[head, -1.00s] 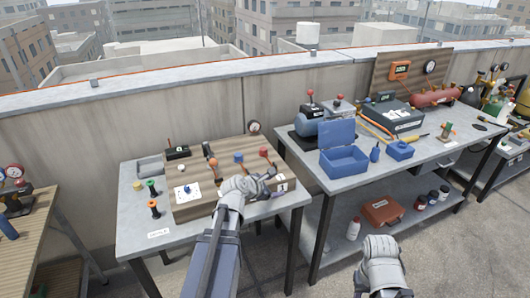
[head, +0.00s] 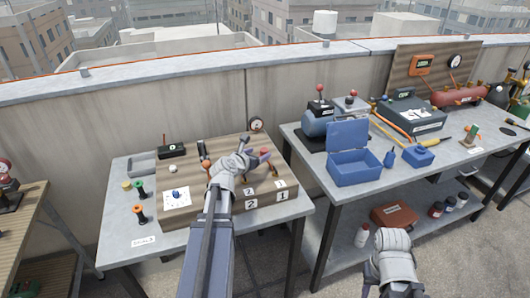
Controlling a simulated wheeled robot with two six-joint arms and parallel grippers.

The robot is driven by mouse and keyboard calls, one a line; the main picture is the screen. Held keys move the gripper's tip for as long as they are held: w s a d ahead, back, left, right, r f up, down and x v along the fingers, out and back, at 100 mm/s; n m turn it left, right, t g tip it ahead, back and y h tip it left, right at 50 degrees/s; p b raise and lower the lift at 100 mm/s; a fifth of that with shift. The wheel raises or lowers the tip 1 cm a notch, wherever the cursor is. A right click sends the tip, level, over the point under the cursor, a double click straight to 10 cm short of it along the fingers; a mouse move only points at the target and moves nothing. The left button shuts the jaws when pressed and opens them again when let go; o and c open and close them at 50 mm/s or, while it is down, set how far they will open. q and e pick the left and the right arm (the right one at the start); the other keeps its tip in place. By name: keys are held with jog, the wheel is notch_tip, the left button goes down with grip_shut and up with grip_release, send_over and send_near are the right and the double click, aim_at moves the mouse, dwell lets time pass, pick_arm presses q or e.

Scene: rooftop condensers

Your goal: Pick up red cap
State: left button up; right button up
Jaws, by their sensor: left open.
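A wooden-topped panel box (head: 180,208) stands on the left metal table. The red cap (head: 265,152) shows at the right part of its top, just past my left gripper (head: 250,155). My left gripper is open, with its fingers over the panel beside the red cap. I cannot tell whether they touch it. An orange cap (head: 206,164) stands further left on the panel. The blue cap seen earlier is hidden behind my gripper. My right gripper (head: 392,258) is low at the lower right, away from the tables' tops, and its fingers are not clear.
Green and orange fittings (head: 140,212) stand at the left table's front left. A grey tray (head: 142,166) and a black box (head: 172,151) sit behind. The right table holds an open blue bin (head: 356,172) and a compressor (head: 318,122). A gap separates the tables.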

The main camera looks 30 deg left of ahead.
aim_at(264, 150)
pick_arm(q)
jog(key=shift+b+x, duration=1.1)
jog(key=shift+x, duration=2.35)
jog(key=shift+s+a, duration=0.1)
jog(key=shift+s, duration=0.05)
grip_shut()
